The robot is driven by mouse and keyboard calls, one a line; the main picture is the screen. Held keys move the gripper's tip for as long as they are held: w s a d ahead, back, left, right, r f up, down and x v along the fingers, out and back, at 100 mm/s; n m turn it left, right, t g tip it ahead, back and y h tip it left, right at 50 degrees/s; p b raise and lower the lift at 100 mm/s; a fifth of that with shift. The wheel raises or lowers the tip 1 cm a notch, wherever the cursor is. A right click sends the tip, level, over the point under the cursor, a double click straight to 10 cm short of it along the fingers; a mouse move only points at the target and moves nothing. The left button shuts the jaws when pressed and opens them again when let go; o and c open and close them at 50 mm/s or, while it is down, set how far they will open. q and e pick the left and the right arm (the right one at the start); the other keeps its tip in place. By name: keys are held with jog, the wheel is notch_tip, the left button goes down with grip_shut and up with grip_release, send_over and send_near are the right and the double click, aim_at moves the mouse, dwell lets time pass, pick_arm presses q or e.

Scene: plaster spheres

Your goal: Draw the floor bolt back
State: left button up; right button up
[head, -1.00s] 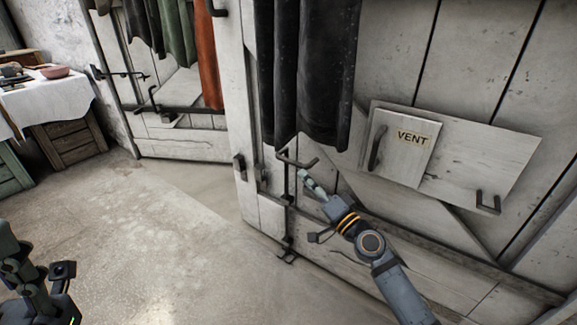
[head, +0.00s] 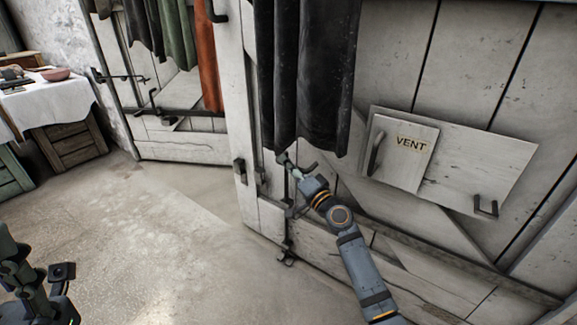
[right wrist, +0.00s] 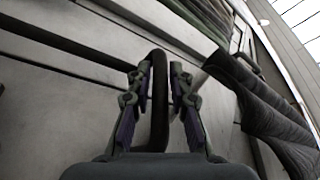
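The floor bolt (head: 288,225) is a dark upright rod low on the near pale plank door, with a bent handle (head: 309,170) at its top and a foot near the floor. My right gripper (head: 285,159) is at this handle, just below the hanging dark cloth. In the right wrist view the dark handle bar (right wrist: 160,95) stands between the two fingertips of my right gripper (right wrist: 160,78). Both pads lie close against it, and the fingers look shut on it. My left arm shows at the lower left of the head view; its gripper is not visible.
Dark cloth (head: 305,80) hangs just above my right gripper. A VENT panel (head: 405,155) with handles is to the right on the door. A second plank door (head: 185,147) and a cloth-covered table (head: 55,100) stand further back. The floor between is clear.

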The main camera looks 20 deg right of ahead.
grip_shut()
notch_tip(320, 180, up, 5)
jog(key=p, duration=0.4)
jog(key=shift+r, duration=0.45)
jog(key=o, duration=0.5)
grip_release()
jog(key=shift+f, duration=0.15)
